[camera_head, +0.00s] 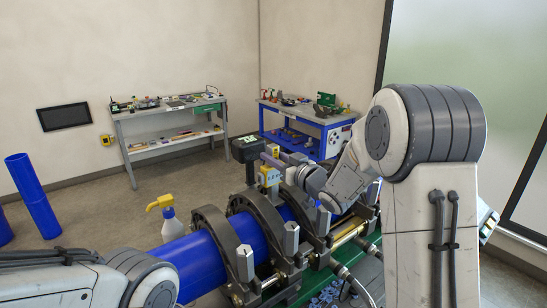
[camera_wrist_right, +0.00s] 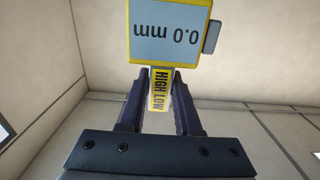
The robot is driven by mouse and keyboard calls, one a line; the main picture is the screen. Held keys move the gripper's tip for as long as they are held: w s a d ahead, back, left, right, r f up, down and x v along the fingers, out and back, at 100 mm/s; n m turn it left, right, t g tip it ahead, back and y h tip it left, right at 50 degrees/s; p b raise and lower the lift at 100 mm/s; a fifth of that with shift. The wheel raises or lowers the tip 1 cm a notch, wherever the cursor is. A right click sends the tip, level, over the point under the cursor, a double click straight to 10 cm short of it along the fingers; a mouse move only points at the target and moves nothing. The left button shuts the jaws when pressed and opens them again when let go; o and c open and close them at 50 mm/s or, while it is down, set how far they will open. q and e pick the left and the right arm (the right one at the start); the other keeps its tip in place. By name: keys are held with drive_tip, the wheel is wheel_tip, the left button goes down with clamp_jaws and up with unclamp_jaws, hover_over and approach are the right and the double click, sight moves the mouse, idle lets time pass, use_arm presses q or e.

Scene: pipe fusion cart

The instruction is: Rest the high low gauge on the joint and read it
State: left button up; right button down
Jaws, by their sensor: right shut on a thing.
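The yellow high low gauge (camera_head: 268,178) is held over the clamped blue pipe (camera_head: 190,262) in the head view. In the right wrist view the gauge (camera_wrist_right: 160,90) shows "HIGH LOW" on its stem, and its screen reads 0.0 mm, upside down. My right gripper (camera_head: 274,159) is shut on the gauge. It reaches in from the right above the clamps. The joint itself is mostly hidden by clamps and my arm, so I cannot tell whether the gauge touches it. My left arm is at the lower left, its gripper out of view.
Dark ring clamps (camera_head: 238,252) surround the pipe. A black display box (camera_head: 246,149) stands behind the gauge. A grey bench (camera_head: 168,115) and a blue cart (camera_head: 295,115) stand at the back. Floor between is clear.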

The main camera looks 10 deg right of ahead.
sight(273, 145)
drive_tip(key=shift+f+b, duration=0.7)
drive_tip(key=shift+b, duration=0.1)
idle(1.6)
drive_tip(key=shift+f, duration=0.15)
idle(1.7)
drive_tip(key=shift+r+p, duration=2.55)
drive_tip(key=shift+r, duration=1.15)
